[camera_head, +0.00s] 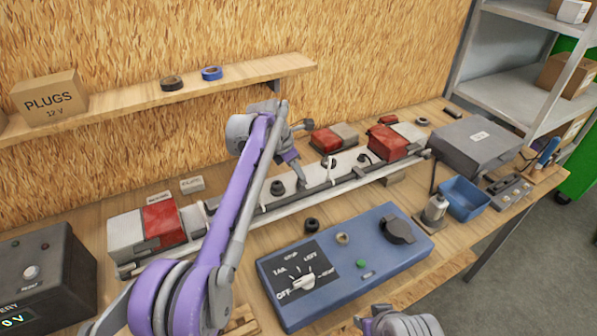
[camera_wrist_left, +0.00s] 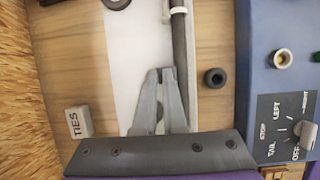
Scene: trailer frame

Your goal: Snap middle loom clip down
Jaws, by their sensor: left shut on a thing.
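A dark cable loom (camera_head: 350,178) runs along a long white frame bar (camera_head: 290,205) on the bench, and shows as a dark line in the left wrist view (camera_wrist_left: 179,55). A pale clip (camera_head: 331,169) stands up at the loom right of my left gripper; a pale clip also shows beyond the fingertips in the left wrist view (camera_wrist_left: 166,13). My left gripper (camera_head: 291,158) is at the bar, its fingertips (camera_wrist_left: 161,72) nearly together beside the loom. It is shut on what seems a loom clip, mostly hidden by the fingers. My right gripper (camera_head: 398,322) shows partly at the bottom edge, jaws unclear.
A blue switch panel (camera_head: 345,265) lies in front of the bar. Red-and-white lamps (camera_head: 160,222) sit at its left end and behind its right part (camera_head: 385,140). A black grommet (camera_head: 311,225) lies between bar and panel. A blue bin (camera_head: 465,197) and grey case (camera_head: 473,145) stand right.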

